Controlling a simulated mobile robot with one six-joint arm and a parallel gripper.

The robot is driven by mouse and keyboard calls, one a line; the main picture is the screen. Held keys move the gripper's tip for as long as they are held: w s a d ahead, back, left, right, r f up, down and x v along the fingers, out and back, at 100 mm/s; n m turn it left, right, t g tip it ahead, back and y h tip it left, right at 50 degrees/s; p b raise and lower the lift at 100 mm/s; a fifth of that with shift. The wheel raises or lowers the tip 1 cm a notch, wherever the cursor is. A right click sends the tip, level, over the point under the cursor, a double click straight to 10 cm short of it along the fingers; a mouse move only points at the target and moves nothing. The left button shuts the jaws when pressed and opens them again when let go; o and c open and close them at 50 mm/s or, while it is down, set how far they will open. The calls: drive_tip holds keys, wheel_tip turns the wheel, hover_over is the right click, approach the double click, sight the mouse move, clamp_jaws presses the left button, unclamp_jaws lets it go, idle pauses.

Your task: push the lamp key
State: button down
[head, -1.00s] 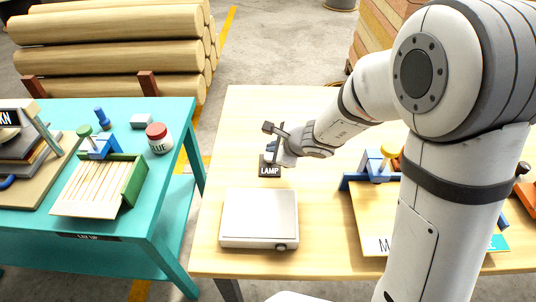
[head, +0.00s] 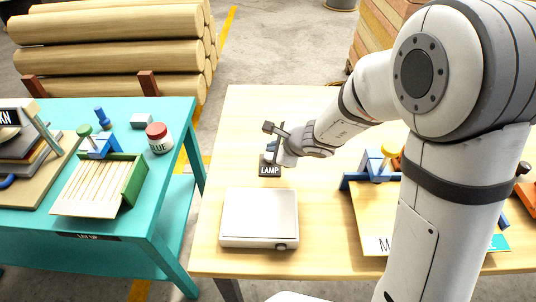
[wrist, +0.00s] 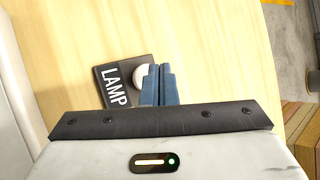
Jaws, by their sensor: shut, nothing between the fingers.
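The lamp key is a dark plate (wrist: 117,86) with a white LAMP label and a pale round button (wrist: 142,75). It lies on the wooden table, and its label (head: 270,171) shows in the head view behind the white flat box. My gripper (wrist: 157,72) has its blue fingers closed together and empty. In the wrist view the fingertips overlap the right side of the button. In the head view my gripper (head: 271,157) is right at the plate and hides its button. I cannot tell whether the fingertips touch the button.
A white flat box (head: 259,218) with a dark knob stands in front of the key. A blue-cornered board (head: 375,215) lies to the right. A teal table (head: 150,215) with a glue jar (head: 158,138) and a green tray (head: 133,183) is left, across a gap.

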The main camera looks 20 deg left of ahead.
drive_tip(key=shift+w+f+b, duration=0.1)
drive_tip(key=shift+f+b, duration=0.3)
drive_tip(key=shift+b, duration=0.05)
drive_tip(key=shift+f+b, duration=0.45)
drive_tip(key=shift+b, duration=0.2)
idle(0.6)
drive_tip(key=shift+r, duration=0.1)
drive_tip(key=shift+r+p, duration=0.7)
drive_tip(key=shift+r, duration=0.15)
wheel_tip(320, 180, up, 6)
drive_tip(key=p, duration=0.4)
idle(0.4)
